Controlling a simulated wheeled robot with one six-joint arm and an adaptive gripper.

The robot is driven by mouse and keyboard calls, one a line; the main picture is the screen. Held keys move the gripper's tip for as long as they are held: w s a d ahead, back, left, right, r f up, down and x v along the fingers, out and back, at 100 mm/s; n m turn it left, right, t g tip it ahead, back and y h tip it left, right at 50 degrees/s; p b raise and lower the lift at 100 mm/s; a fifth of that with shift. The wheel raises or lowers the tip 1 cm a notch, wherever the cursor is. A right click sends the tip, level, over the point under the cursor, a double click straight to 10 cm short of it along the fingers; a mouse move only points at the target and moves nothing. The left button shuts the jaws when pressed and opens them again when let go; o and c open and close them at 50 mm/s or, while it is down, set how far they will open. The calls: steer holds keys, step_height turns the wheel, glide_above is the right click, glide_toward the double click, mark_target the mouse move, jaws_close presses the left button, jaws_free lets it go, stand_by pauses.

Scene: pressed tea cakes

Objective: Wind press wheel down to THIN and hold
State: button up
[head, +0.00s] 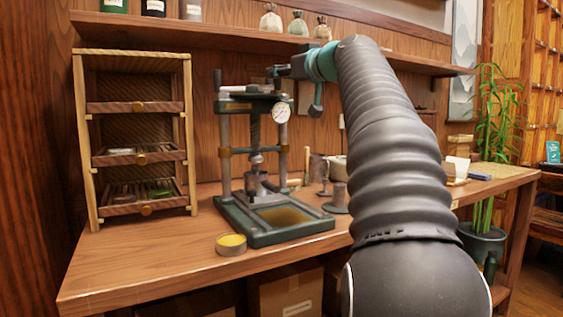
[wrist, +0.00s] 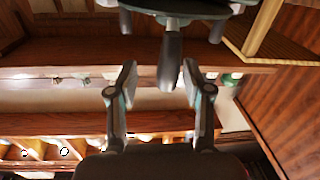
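The tea press (head: 222,150) stands on the bench, with a green base, two columns and a central screw. A dial gauge (head: 281,113) faces me on its upper right; its markings are too small to read. The press wheel shows in the wrist view (wrist: 185,8) as a dark green rim with dark handles. In the head view one upright handle (head: 217,78) shows at the top left. My gripper (head: 275,72) is at the wheel's right side. In the wrist view its fingers (wrist: 158,70) are apart, with one dark handle (wrist: 170,62) between or just beyond their tips; contact is unclear.
A wooden rack (head: 189,130) with drawers stands left of the press. A round tin (head: 231,245) with a yellow top sits in front. A shelf (head: 180,32) with jars and pouches runs above. The bench's front left is clear.

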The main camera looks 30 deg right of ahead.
steer(key=s+d+b, duration=0.1)
steer(key=s+b, duration=0.2)
steer(key=s, duration=0.9)
steer(key=a+f+m+g+p, duration=0.1)
steer(key=a+f+g, duration=0.1)
steer(key=a+f, duration=0.3)
steer(key=a+f+m+g+p, duration=0.1)
steer(key=a+f+g, duration=0.2)
steer(key=f, duration=1)
steer(key=shift+s+a+m, duration=0.4)
steer(key=shift+s+a, duration=0.05)
steer(key=shift+a, duration=0.75)
steer(key=shift+d, duration=0.1)
